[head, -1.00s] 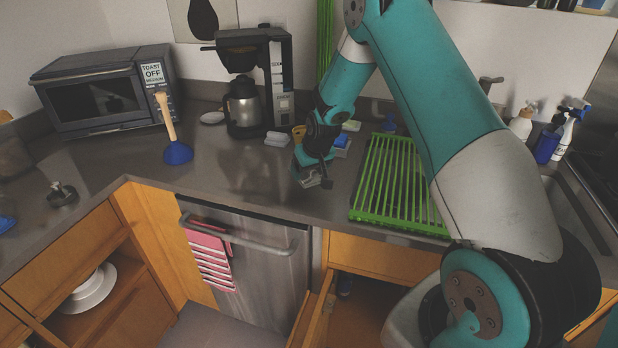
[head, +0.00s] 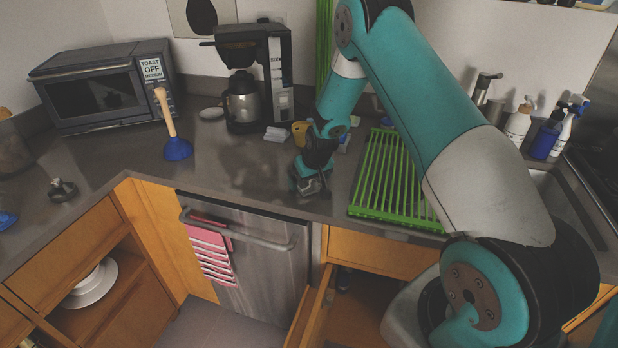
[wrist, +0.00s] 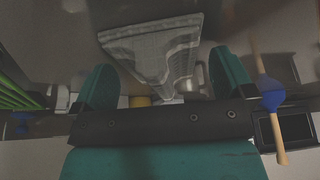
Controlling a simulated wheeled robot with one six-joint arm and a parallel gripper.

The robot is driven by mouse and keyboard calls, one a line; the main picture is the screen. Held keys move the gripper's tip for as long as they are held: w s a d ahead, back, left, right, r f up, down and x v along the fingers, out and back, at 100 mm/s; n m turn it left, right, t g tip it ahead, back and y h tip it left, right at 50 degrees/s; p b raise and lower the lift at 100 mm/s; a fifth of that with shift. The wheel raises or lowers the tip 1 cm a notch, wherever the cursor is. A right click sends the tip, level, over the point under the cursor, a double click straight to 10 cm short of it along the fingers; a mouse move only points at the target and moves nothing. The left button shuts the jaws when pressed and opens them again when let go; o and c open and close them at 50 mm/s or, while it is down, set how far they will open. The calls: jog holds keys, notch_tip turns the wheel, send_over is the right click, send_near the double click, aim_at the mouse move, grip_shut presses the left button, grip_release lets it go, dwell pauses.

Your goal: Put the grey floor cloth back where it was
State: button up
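The grey floor cloth (wrist: 160,48) shows in the wrist view as a pale grey, patterned folded piece in front of my gripper, between the lines of its two fingers. My gripper (head: 309,184) is low over the counter near its front edge, left of the green rack. In the wrist view the two teal fingers of my gripper (wrist: 165,82) stand well apart, and I see neither pressed on the cloth. In the head view the fingers mostly hide the cloth, and its contact with the counter cannot be told.
The green rack (head: 385,180) lies right of my gripper by the sink. A plunger (head: 177,149), a toaster oven (head: 105,88) and a coffee maker (head: 255,75) stand to the left and behind. Below the counter are a dishwasher (head: 270,270) with a striped towel and an open cabinet door (head: 312,305).

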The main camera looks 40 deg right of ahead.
jog(key=shift+r, duration=0.1)
jog(key=shift+r, duration=0.2)
jog(key=d+b+v, duration=0.1)
jog(key=b+v, duration=0.1)
jog(key=v, duration=0.9)
jog(key=s+a+r+n+g+y, duration=0.1)
jog(key=s+a+r+n, duration=0.1)
jog(key=s+a+r, duration=0.45)
jog(key=s+a+r+n+y, duration=0.1)
jog(key=s+a+r+y, duration=0.15)
jog(key=a, duration=0.65)
jog(key=s+a+r+n+g, duration=0.1)
jog(key=s+a+r, duration=0.1)
jog(key=s, duration=0.5)
jog(key=s+a+r+n+g+y, duration=0.1)
jog(key=s+a+r+n, duration=0.1)
jog(key=s+a, duration=0.3)
jog(key=s+a+r+n+g, duration=0.1)
jog(key=s+a, duration=0.3)
jog(key=s, duration=0.5)
jog(key=shift+s+r+n+g, duration=0.3)
jog(key=shift+s+r+n, duration=0.1)
jog(key=shift+r+n, duration=0.35)
